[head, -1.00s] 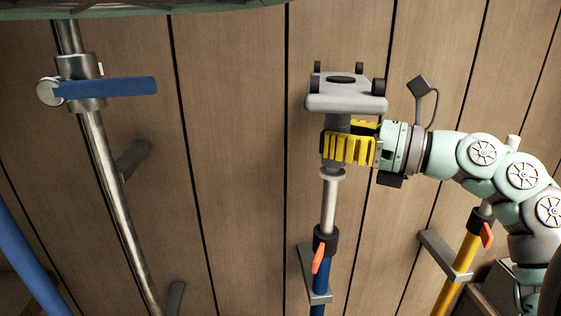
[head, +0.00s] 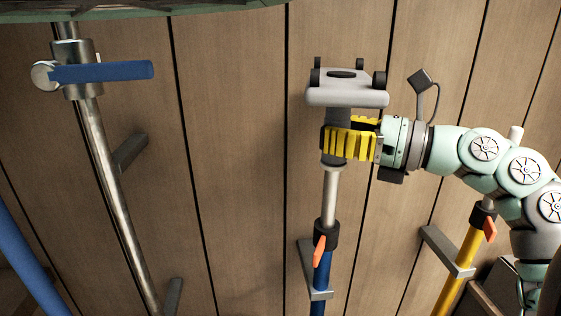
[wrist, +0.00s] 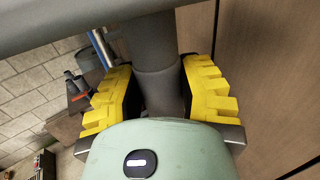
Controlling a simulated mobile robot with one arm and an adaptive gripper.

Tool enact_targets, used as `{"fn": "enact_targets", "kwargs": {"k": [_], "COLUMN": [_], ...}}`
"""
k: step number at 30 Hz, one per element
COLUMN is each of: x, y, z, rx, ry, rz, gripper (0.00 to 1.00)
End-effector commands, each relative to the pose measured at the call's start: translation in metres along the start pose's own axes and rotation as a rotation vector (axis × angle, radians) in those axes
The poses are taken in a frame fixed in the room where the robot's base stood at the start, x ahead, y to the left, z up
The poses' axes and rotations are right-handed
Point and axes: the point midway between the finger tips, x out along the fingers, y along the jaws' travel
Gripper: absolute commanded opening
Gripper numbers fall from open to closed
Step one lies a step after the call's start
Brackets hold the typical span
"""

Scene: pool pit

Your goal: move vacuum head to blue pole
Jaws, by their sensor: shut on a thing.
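The vacuum head (head: 347,95) is a grey wheeled block with a dark grey neck below it. My gripper (head: 348,143), with yellow ribbed fingers, is shut on the neck from the right in the head view. In the wrist view the fingers press both sides of the neck (wrist: 155,75). The blue pole (head: 322,270) stands upright below, with a silver upper tube (head: 331,195), a black collar and an orange lever. The neck sits in line with the top of the silver tube. My fingers partly hide the joint, so I cannot tell how deep the tube goes in.
A grey bracket (head: 320,295) holds the blue pole at the wooden wall. A yellow pole (head: 460,270) stands in another bracket to the right. A metal pipe with a blue-handled valve (head: 100,72) runs down the left.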

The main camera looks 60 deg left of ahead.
Motion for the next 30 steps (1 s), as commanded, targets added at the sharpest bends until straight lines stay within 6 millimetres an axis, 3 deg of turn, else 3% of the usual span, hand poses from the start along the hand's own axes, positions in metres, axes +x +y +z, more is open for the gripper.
{"fn": "enact_targets", "kwargs": {"k": [14,15,23,28,30], "x": [0.0005,0.0005,0.0003,0.0001,0.0001], "y": [0.0004,0.0004,0.0002,0.0001,0.0000], "z": [0.0002,0.0001,-0.0004,-0.0005,-0.0010], "rx": [0.000,0.000,0.000,0.000,0.000], "ry": [-0.003,-0.003,-0.001,-0.001,0.001], "rz": [0.002,0.002,0.001,0.000,0.000], "gripper": [0.00,0.41,0.68,0.68,0.80]}}
